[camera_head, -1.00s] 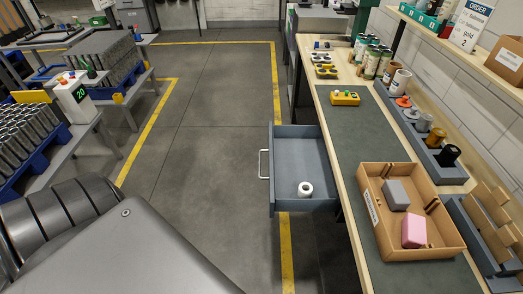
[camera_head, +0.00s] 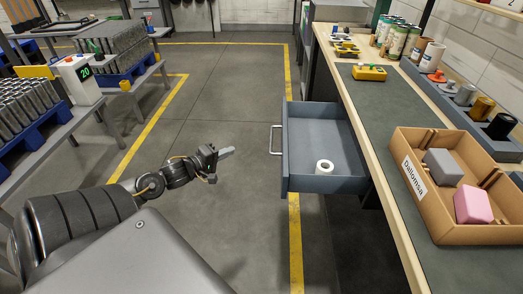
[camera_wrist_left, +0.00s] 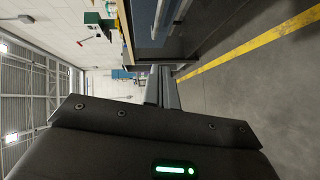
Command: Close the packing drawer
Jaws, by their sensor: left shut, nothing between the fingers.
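The packing drawer (camera_head: 325,184) is a grey-blue open box that sticks out from the left side of the workbench. Its front panel (camera_head: 284,150) faces left and carries a silver bar handle (camera_head: 272,140). A white roll (camera_head: 324,168) lies inside near the drawer's near edge. My left gripper (camera_head: 226,153) is shut and empty, in the air to the left of the handle and apart from it. The gripper fingers (camera_wrist_left: 162,88) also show in the left wrist view, pointing towards the bench side. My right gripper is in no view.
The workbench (camera_head: 372,140) has a green mat. The floor (camera_head: 215,110) left of the drawer is clear. Racks of cans (camera_head: 110,52) stand at left.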

